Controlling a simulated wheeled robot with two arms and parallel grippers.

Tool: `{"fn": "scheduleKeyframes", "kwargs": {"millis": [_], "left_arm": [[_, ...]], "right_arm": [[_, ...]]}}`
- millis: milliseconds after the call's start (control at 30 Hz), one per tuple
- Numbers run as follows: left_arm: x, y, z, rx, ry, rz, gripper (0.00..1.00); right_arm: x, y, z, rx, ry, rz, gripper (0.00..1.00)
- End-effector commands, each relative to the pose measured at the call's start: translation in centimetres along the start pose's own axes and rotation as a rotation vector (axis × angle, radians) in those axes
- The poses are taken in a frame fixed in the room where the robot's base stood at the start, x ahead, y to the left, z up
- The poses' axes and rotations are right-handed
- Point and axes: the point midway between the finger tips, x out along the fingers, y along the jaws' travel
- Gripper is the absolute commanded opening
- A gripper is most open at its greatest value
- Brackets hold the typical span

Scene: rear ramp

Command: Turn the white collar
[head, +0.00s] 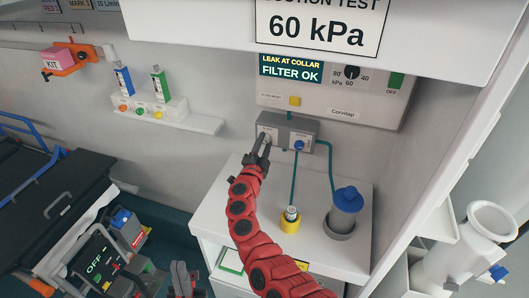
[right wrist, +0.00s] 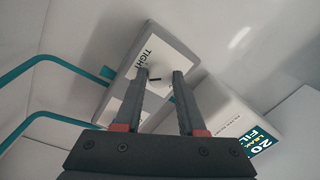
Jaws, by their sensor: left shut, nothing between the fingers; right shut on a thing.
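The white collar (right wrist: 161,74) sits on the face of a grey block (head: 309,126) on the wall, beside printed letters reading "TIGHT". My right gripper (head: 263,148), on the red arm, reaches up to the left end of this block and is shut on the collar. It also shows in the right wrist view (right wrist: 163,76), with one finger on each side. My left gripper (head: 182,277) is low at the bottom edge, shut and empty, away from the block.
A display (head: 290,70) above reads "LEAK AT COLLAR" and "FILTER OK". A blue knob (head: 299,145) and teal tubes are right of the gripper. A blue-capped canister (head: 347,202) and yellow-based bottle (head: 290,220) stand on the white cabinet (head: 222,205) below.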

Motion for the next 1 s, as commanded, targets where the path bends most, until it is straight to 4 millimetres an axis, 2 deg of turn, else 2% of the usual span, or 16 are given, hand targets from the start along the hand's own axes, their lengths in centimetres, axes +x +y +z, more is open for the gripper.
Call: {"fn": "scheduleKeyframes", "kwargs": {"millis": [33,400,700,1000], "left_arm": [[-1.4,0.1,0.2,0.000,0.000,0.000,0.00],[-5.2,0.3,0.9,0.000,0.000,0.000,0.00],[-6.8,0.3,1.1,0.000,0.000,0.000,0.00],[-7.1,0.4,1.2,0.000,0.000,0.000,0.00]], "right_arm": [[0.0,1.1,0.2,0.042,0.009,0.009,0.00],[0.1,0.9,0.0,0.347,0.041,0.007,0.00],[0.1,0.7,-0.1,0.490,0.055,0.007,0.00],[0.1,0.6,-0.1,0.534,0.059,0.009,0.00]]}}
